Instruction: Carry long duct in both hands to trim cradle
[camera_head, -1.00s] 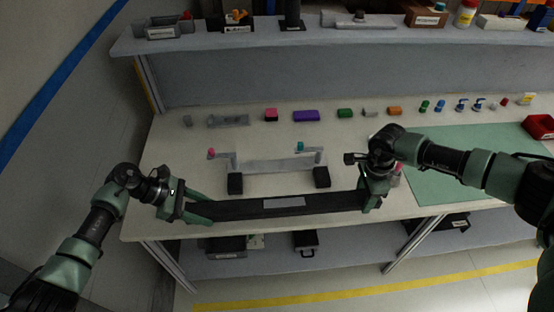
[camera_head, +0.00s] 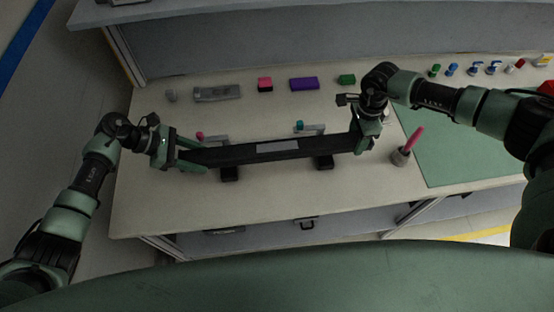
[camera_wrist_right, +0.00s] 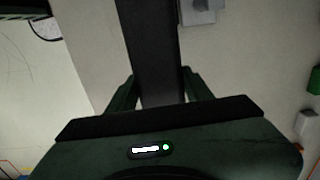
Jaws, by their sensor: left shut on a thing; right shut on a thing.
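The long black duct (camera_head: 235,153) with a grey label spans between my two grippers in the head view. My left gripper (camera_head: 197,158) is shut on its left end. My right gripper (camera_head: 362,142) is shut on its right end; the duct also shows between the fingers in the right wrist view (camera_wrist_right: 152,50). The trim cradle shows as black blocks (camera_head: 229,174) (camera_head: 324,163) just below the duct and grey clamp arms with pink and teal knobs (camera_head: 300,126) behind it. The duct hides the cradle's middle. I cannot tell whether duct and cradle touch.
A pink-handled tool stands in a grey holder (camera_head: 400,156) just right of my right gripper. A green mat (camera_head: 450,150) lies at the right. A grey part (camera_head: 217,93), a purple block (camera_head: 304,84) and small items line the back. The table's front is clear.

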